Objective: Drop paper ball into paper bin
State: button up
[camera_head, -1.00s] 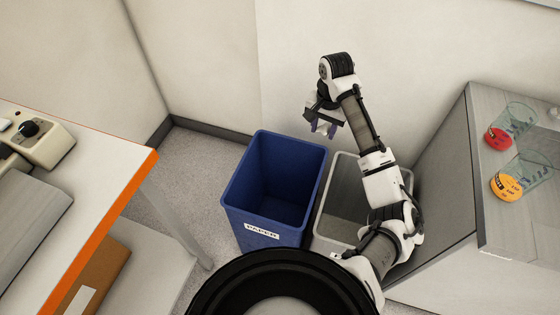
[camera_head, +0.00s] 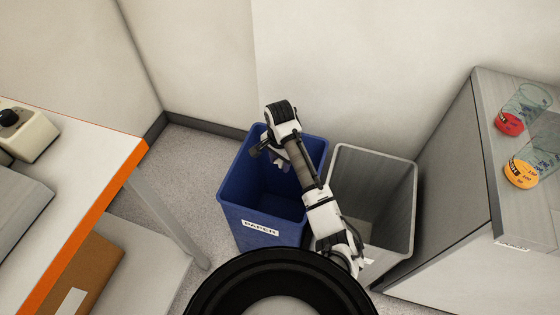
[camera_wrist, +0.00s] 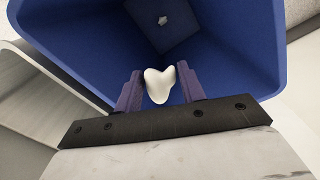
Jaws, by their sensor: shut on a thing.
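The paper bin is a blue, open-topped bin (camera_head: 236,212) with a white "PAPER" label on its front, standing on the floor in the head view. Its blue inner walls and floor fill much of the wrist view (camera_wrist: 220,45). My gripper (camera_head: 280,163) is over the bin's opening, pointing down into it. In the wrist view its purple fingers (camera_wrist: 160,88) are shut on a white, lumpy paper ball (camera_wrist: 158,86). A small pale piece (camera_wrist: 163,20) lies on the bin's floor below.
A grey bin (camera_head: 400,190) stands right beside the blue one. A white table with an orange edge (camera_head: 100,195) is at the left. Walls are close behind.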

aim_at(279, 160)
jog(key=shift+f+b, duration=1.25)
jog(key=shift+f, duration=0.25)
jog(key=o, duration=1)
jog(key=shift+o, duration=0.2)
jog(key=shift+r, duration=0.15)
notch_tip(279, 160, up, 14)
jog(key=p, duration=0.5)
jog(key=shift+a, duration=0.1)
